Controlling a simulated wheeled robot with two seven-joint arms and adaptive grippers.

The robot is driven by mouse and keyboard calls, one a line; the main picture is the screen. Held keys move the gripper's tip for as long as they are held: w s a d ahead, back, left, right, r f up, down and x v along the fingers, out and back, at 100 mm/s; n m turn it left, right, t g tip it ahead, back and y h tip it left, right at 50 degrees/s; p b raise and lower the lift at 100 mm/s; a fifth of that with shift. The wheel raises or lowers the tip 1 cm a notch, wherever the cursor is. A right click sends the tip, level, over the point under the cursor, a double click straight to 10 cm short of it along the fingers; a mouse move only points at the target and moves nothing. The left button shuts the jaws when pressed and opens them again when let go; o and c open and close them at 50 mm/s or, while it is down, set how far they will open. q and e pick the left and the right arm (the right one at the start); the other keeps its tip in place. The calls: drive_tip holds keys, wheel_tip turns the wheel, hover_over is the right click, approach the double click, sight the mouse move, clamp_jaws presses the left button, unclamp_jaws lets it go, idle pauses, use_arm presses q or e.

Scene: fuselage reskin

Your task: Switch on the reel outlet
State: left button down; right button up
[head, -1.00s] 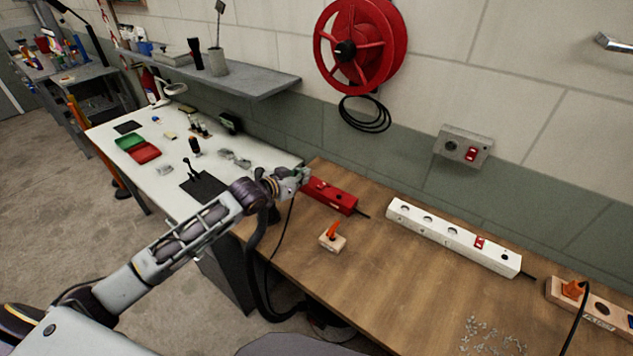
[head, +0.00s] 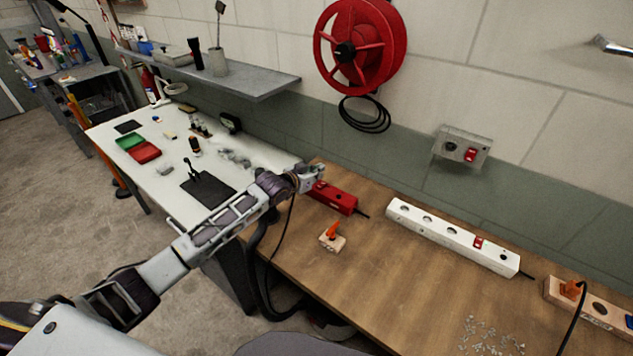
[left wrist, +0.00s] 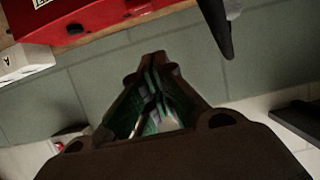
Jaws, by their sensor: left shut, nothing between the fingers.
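A grey metal wall outlet box (head: 461,148) with a round socket and a red rocker switch (head: 470,155) is on the wall, right of and below the red reel (head: 361,47). I cannot read the rocker's on or off position. My left gripper (head: 318,172) is at the left end of the red power strip (head: 335,198), well left of the wall outlet. In the left wrist view its fingers (left wrist: 155,65) are together and empty, with a red casing (left wrist: 60,20) at top left. My right gripper is not in view.
A white power strip (head: 450,238) with a red switch lies on the wooden bench (head: 390,290). A small block with an orange plug (head: 332,238) stands nearer. A wooden strip (head: 600,308) is at right. A shelf (head: 225,82) juts out at upper left.

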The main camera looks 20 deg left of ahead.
sight(321, 185)
use_arm(q)
drive_tip(key=shift+s+a+f, duration=0.1)
drive_tip(key=shift+s+f, duration=0.1)
drive_tip(key=shift+f, duration=1.75)
drive_tip(key=shift+s+f+p, duration=0.15)
drive_tip(key=shift+f+p, duration=0.2)
drive_tip(key=shift+f, duration=0.05)
drive_tip(key=shift+r, duration=0.15)
drive_tip(key=shift+r+p, duration=0.7)
drive_tip(key=shift+p, duration=0.15)
drive_tip(key=shift+r, duration=0.1)
drive_tip(key=shift+r, duration=0.1)
